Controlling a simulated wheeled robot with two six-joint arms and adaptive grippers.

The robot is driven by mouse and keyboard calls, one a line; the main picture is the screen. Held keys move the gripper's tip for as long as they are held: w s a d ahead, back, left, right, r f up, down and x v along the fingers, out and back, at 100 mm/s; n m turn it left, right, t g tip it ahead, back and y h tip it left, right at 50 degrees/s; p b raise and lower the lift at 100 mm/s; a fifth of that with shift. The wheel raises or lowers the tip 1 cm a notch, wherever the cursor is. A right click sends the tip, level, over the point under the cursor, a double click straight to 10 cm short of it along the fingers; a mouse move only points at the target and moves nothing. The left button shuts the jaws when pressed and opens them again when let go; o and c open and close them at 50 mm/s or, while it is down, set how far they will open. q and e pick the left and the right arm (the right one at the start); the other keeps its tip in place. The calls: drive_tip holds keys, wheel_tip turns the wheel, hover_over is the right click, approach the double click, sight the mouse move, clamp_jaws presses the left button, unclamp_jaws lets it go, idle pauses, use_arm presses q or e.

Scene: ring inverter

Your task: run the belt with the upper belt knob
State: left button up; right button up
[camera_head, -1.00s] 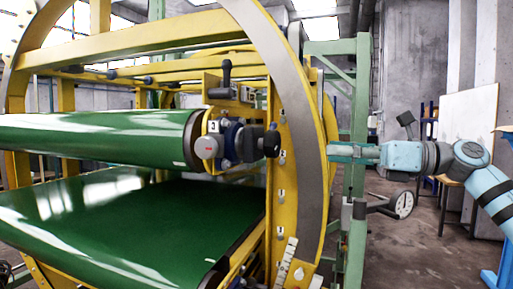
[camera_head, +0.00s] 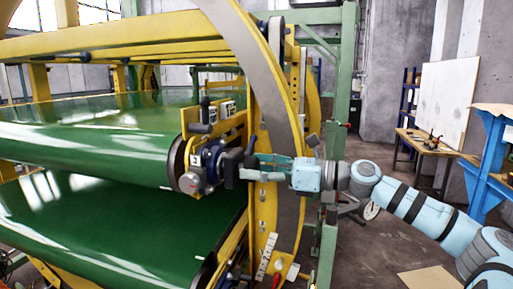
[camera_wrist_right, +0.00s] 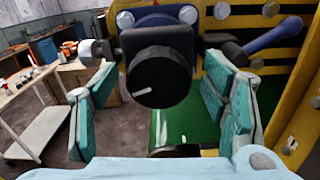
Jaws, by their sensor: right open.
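The upper belt knob (camera_head: 232,168) is black and sits on a dark blue housing at the end of the upper green roller. In the right wrist view the knob (camera_wrist_right: 158,80) shows a round black face with a slanting white mark. My right gripper (camera_head: 252,167) comes in from the right, its fingertips close to the knob. In the wrist view its teal fingers (camera_wrist_right: 158,98) are spread wide, one on each side of the knob, with gaps between. Contact is not visible. The upper belt (camera_head: 85,135) is green. My left gripper is not in view.
A yellow ring frame (camera_head: 262,215) stands right beside the knob and gripper. A black lever (camera_head: 205,117) rises above the housing, and a grey-red knob (camera_head: 190,182) sits to its left. The lower green belt (camera_head: 110,225) runs underneath. A blue stand (camera_head: 490,160) is at the right.

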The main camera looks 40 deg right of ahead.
drive_tip(key=shift+w+a, duration=0.15)
drive_tip(key=shift+a, duration=0.05)
drive_tip(key=shift+f, duration=0.1)
drive_tip(key=c, duration=1.2)
drive_tip(key=shift+o, duration=0.2)
drive_tip(key=shift+d+m, duration=0.1)
drive_tip(key=shift+m, duration=0.2)
